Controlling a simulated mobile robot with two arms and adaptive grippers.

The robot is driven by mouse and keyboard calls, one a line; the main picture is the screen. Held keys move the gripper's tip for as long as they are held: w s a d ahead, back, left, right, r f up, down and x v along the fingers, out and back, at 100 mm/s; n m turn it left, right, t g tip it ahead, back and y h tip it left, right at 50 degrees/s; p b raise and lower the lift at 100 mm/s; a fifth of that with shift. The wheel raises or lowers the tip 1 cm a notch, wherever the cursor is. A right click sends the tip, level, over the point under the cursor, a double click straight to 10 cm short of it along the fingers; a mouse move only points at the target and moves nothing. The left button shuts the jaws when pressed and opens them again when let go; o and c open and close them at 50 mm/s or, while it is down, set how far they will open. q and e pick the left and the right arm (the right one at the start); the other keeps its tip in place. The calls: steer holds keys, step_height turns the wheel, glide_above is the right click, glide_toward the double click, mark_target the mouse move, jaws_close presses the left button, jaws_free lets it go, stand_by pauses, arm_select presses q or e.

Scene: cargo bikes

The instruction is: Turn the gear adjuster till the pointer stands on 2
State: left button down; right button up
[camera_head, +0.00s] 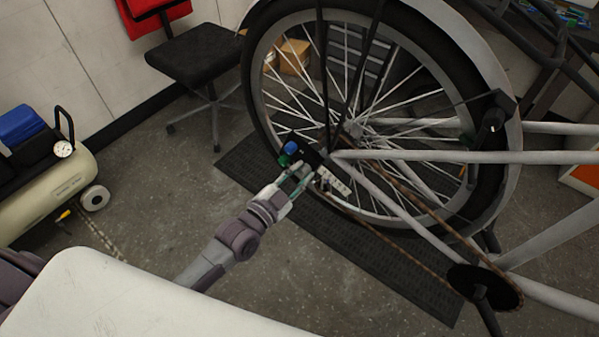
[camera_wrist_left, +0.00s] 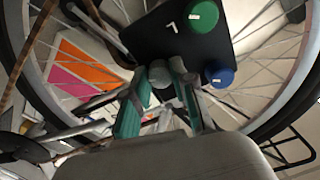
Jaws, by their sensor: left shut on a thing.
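A black plate (camera_head: 308,153) is mounted by the rear wheel's hub; it also shows in the left wrist view (camera_wrist_left: 172,30). It carries a green knob (camera_wrist_left: 202,17) and a blue knob (camera_wrist_left: 220,75), each with a small white mark. A grey knob (camera_wrist_left: 160,76) sits at the plate's edge between the green-padded fingers of my left gripper (camera_wrist_left: 161,98). My left gripper (camera_head: 297,180) is shut on this grey knob, which I take for the gear adjuster. Its pointer and the numbers cannot be read; a white angular mark (camera_wrist_left: 171,27) shows on the plate. My right gripper is out of view.
The spoked rear wheel (camera_head: 258,100) and the bike frame tubes (camera_head: 470,157) surround the plate closely. A dark mat (camera_head: 400,285) lies below. A compressor (camera_head: 45,190) stands left and a chair (camera_head: 195,55) behind.

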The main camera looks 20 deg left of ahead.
arm_select(q)
steer(key=n+p, duration=0.1)
steer(key=n, duration=0.4)
steer(key=shift+p, duration=0.4)
steer(key=n, duration=0.5)
steer(key=shift+p, duration=0.4)
steer(key=shift+n, duration=0.3)
steer(key=c, duration=0.9)
jaws_free()
steer(key=shift+c, duration=0.2)
steer(key=v, duration=1.2)
